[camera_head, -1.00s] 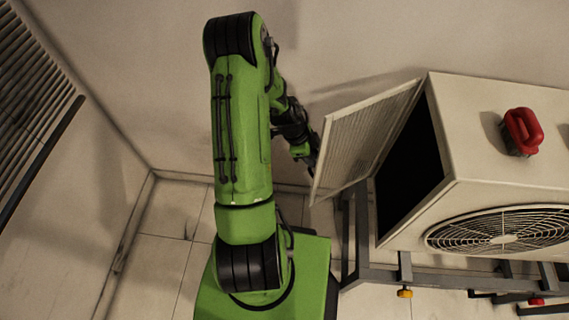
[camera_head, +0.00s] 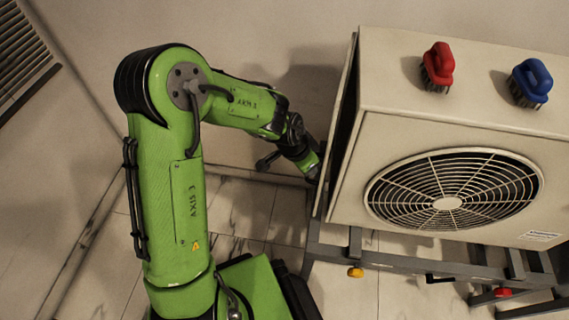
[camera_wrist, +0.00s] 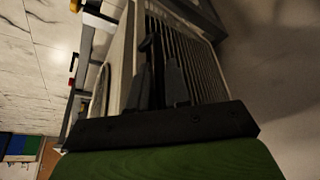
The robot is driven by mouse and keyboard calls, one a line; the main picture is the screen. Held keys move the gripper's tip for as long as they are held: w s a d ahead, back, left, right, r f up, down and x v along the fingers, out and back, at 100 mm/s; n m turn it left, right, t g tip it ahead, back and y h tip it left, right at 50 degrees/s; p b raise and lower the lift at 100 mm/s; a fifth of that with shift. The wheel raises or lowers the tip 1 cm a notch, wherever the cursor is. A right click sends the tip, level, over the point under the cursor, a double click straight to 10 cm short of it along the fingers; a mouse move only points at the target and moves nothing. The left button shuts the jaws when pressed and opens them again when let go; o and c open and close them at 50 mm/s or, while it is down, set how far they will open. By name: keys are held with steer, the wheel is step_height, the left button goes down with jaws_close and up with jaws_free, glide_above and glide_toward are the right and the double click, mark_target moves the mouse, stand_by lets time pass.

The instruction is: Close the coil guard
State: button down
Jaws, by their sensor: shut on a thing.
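The coil guard (camera_head: 346,80) is a pale slatted panel hinged on the left side of the beige fan unit (camera_head: 460,110). In the head view it is nearly edge-on, and a narrow dark gap (camera_head: 348,112) shows between it and the unit. My gripper (camera_head: 314,172) is at the guard's lower outer side, partly hidden by my wrist. In the wrist view my dark fingers (camera_wrist: 160,85) are shut at the guard's edge, with the slats (camera_wrist: 190,55) beside them. The exact grip contact is hard to see.
A red-handled brush (camera_head: 438,66) and a blue-handled brush (camera_head: 530,82) stand on top of the unit. A grey metal frame (camera_head: 400,262) with yellow and red knobs supports it. The wall is close behind; tiled floor shows left of the frame.

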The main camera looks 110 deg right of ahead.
steer(key=shift+s+a+b, duration=0.5)
steer(key=shift+s+a, duration=0.75)
steer(key=shift+s, duration=0.1)
steer(key=c, duration=1.4)
jaws_free()
steer(key=shift+a, duration=0.1)
steer(key=shift+c, duration=0.2)
steer(key=shift+r, duration=0.35)
steer(key=d+p+v, duration=0.1)
steer(key=p+v, duration=0.4)
steer(key=v, duration=1)
steer(key=shift+w+a, duration=0.25)
steer(key=shift+a, duration=0.15)
